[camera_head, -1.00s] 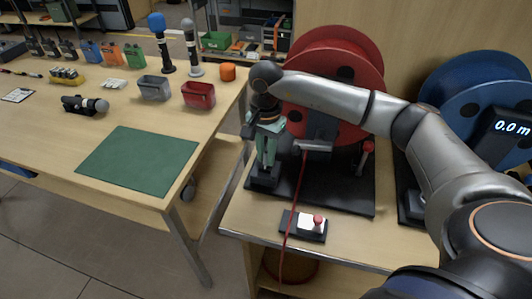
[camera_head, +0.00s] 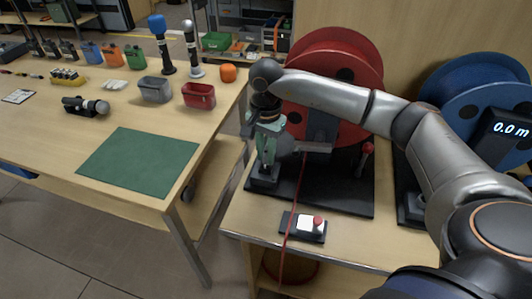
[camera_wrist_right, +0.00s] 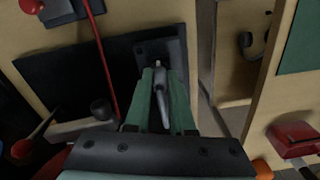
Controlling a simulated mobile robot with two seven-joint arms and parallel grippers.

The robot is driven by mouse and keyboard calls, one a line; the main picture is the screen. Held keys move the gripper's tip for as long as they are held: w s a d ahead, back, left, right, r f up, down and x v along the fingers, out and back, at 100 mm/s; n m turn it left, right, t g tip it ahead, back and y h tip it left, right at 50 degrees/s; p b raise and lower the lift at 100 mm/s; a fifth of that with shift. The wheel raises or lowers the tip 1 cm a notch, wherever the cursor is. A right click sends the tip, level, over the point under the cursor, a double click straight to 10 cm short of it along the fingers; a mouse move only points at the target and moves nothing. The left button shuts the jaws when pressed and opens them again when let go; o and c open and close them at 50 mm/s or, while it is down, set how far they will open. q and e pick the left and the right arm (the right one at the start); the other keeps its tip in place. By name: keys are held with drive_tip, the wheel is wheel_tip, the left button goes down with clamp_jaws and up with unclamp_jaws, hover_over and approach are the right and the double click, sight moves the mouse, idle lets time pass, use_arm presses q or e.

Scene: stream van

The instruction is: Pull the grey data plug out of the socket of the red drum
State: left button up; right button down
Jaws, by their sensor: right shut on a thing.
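The red drum (camera_head: 318,70) stands upright on a black base plate on the right-hand bench. My right gripper (camera_head: 266,158) points down beside its left front, over a small black block (camera_head: 262,181). The block also shows in the wrist view (camera_wrist_right: 172,46). The green fingers (camera_wrist_right: 162,98) are shut on the slim grey data plug (camera_wrist_right: 161,92). Its narrow end points toward the black block. I cannot tell whether its tip is still inside the socket. My left gripper is not in view.
A red cable (camera_head: 296,205) runs down over the bench front, beside a white pad with a red button (camera_head: 318,221). A blue drum (camera_head: 470,85) and a display stand right. The left table holds a green mat (camera_head: 138,161), bins and several tools.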

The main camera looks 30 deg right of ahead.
drive_tip(key=shift+r+p, duration=0.55)
drive_tip(key=shift+r, duration=0.4)
drive_tip(key=shift+r+p, duration=0.9)
drive_tip(key=shift+r, duration=0.6)
